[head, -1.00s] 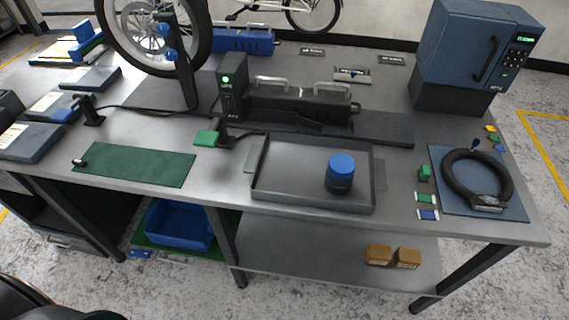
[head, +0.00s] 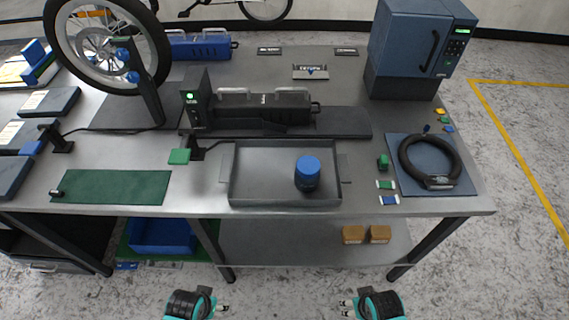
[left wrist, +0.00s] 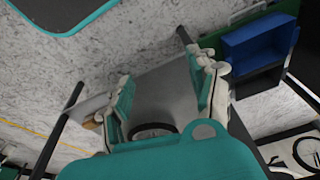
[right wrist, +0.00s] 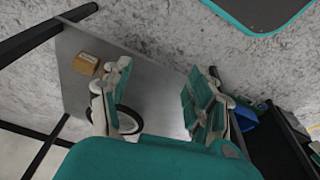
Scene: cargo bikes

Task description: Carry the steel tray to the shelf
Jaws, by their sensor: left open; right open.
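The steel tray (head: 262,160) is a shallow grey rectangular tray with a raised rim and a tab at each short side. It lies flat on the workbench near its front edge. A dark jar with a blue lid (head: 307,172) stands inside it, towards the right. My left gripper (head: 226,308) and right gripper (head: 343,308) are low at the bottom of the head view, in front of the bench and apart from the tray. The left wrist view shows the left fingers (left wrist: 165,92) spread and empty. The right wrist view shows the right fingers (right wrist: 160,100) spread and empty.
Bench legs (head: 432,247) flank the shelf. A dark device (head: 262,108) sits behind the tray.

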